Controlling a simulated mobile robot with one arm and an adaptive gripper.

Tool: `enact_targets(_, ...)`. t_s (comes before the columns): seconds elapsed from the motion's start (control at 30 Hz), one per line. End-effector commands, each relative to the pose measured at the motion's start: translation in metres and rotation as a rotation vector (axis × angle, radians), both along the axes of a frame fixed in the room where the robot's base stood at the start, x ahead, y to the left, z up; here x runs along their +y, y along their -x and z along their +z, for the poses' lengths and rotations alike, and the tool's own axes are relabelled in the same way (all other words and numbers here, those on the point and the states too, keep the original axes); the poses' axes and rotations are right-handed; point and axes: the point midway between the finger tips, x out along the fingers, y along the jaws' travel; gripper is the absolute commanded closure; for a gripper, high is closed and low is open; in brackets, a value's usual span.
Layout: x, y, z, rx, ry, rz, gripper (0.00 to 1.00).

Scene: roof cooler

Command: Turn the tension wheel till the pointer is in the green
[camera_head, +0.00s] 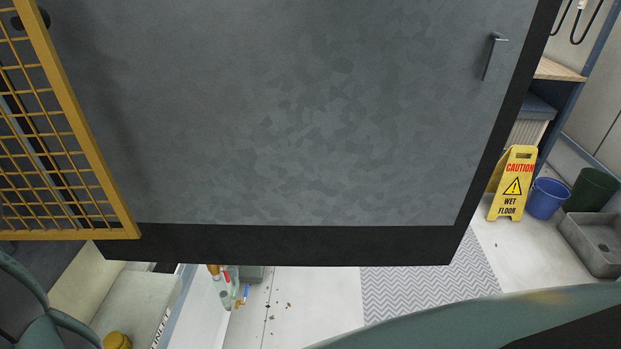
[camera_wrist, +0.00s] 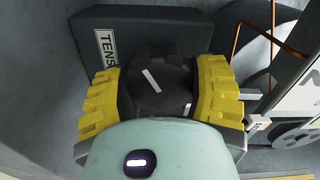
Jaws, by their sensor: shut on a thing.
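In the wrist view the tension wheel (camera_wrist: 158,82) is a dark round knob with a white bar mark, slanted now. It sits in front of a dark grey box with a white label reading "TENS" (camera_wrist: 107,47), the rest of the word being hidden. My gripper (camera_wrist: 155,95) has its ribbed yellow fingers on the left and right sides of the wheel and is shut on it. I cannot make out the pointer or a green zone in either view. The wheel and my gripper's fingers do not show in the head view.
A big grey panel (camera_head: 300,120) with a handle (camera_head: 493,57) fills the head view. A yellow mesh guard (camera_head: 72,125) stands at left. A wet-floor sign (camera_head: 513,183), blue bucket (camera_head: 547,198) and grey basin (camera_head: 597,240) are at right. A pulley (camera_wrist: 298,135) lies right of the wheel.

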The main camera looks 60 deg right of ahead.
Motion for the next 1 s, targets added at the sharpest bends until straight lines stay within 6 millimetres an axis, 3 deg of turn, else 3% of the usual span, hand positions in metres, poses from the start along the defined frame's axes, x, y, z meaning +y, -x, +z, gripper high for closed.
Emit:
enact_targets(0.27,0.0009,0.0010,-0.0016,0.002,0.002,0.005,0.75)
enact_targets(0.3,0.0009,0.0010,-0.0016,0.002,0.002,0.005,0.34)
enact_targets(0.6,0.0004,0.0005,-0.0007,0.000,0.002,0.002,0.04)
enact_targets(1.0,-0.0020,0.0072,-0.0007,0.001,0.002,0.005,0.04)
